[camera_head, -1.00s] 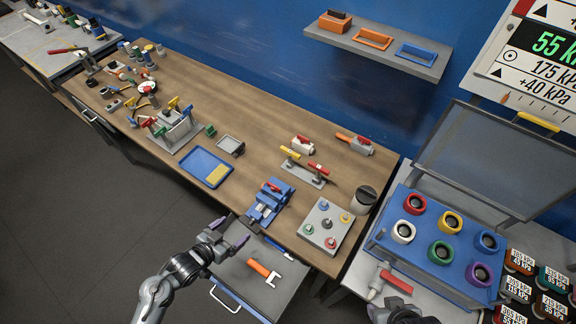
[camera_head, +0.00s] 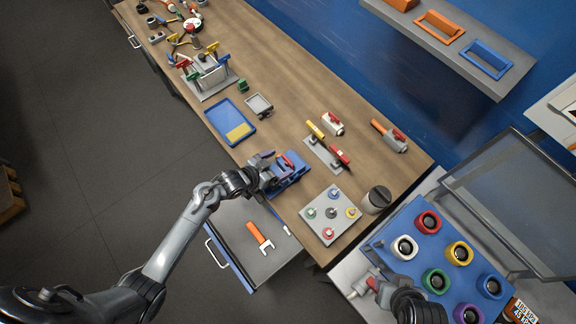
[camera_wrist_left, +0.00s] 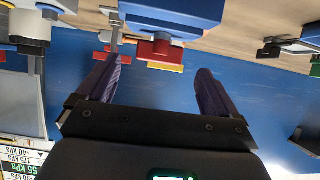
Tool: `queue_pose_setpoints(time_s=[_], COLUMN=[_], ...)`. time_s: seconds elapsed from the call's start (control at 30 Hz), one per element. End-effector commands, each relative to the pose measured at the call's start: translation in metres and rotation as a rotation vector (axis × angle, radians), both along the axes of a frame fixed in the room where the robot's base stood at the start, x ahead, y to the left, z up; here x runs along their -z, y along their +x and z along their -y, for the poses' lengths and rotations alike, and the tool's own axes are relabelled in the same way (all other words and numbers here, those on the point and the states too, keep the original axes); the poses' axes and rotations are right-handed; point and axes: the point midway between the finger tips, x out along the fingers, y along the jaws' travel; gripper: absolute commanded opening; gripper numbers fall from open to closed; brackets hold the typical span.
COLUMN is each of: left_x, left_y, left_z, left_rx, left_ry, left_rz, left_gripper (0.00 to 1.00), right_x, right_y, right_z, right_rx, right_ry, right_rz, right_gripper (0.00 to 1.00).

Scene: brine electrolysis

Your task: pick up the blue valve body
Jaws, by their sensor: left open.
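The blue valve body with its red handle (camera_head: 288,161) is at the blue vise (camera_head: 292,176) on the wooden bench's front edge; where body and vise divide is hard to tell. My left gripper (camera_head: 267,166) is open at the left side of this blue assembly and partly covers it. In the left wrist view, a blue part with a red block (camera_wrist_left: 160,48) shows beyond the two spread purple-grey fingers (camera_wrist_left: 157,84), with nothing between them. My right arm (camera_head: 415,304) shows at the bottom right; its fingers cannot be made out.
An open drawer with an orange-handled wrench (camera_head: 260,237) is below the bench front. A blue tray (camera_head: 218,116) lies to the left. A grey plate with coloured fittings (camera_head: 317,202), a dark-lidded canister (camera_head: 377,199) and a red-yellow valve stand (camera_head: 314,149) are close by.

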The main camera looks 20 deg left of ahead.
Motion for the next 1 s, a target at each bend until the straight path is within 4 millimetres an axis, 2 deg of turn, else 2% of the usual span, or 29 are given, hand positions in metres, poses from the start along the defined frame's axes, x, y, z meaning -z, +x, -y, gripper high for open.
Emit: queue_pose_setpoints(time_s=[0.17, 0.5, 0.87, 1.0], left_x=[0.005, 0.026, 0.030, 0.030], left_y=[0.007, 0.033, 0.038, 0.038], left_z=[0.005, 0.020, 0.022, 0.022], left_rx=[-0.001, -0.001, -0.001, -0.001], left_ry=[-0.002, 0.000, 0.001, 0.001], left_rz=[-0.001, 0.000, -0.001, -0.001], left_gripper=[0.94, 0.94, 0.94, 0.75], right_x=[-0.003, -0.006, -0.006, -0.005], right_y=[0.001, 0.002, 0.003, 0.003], right_z=[-0.001, -0.001, 0.001, 0.002], right_rx=[0.002, 0.004, 0.001, -0.002], right_ry=[0.003, 0.005, 0.000, -0.004], right_rz=[0.004, 0.007, 0.007, 0.008], right_gripper=[0.43, 0.43, 0.43, 0.43])
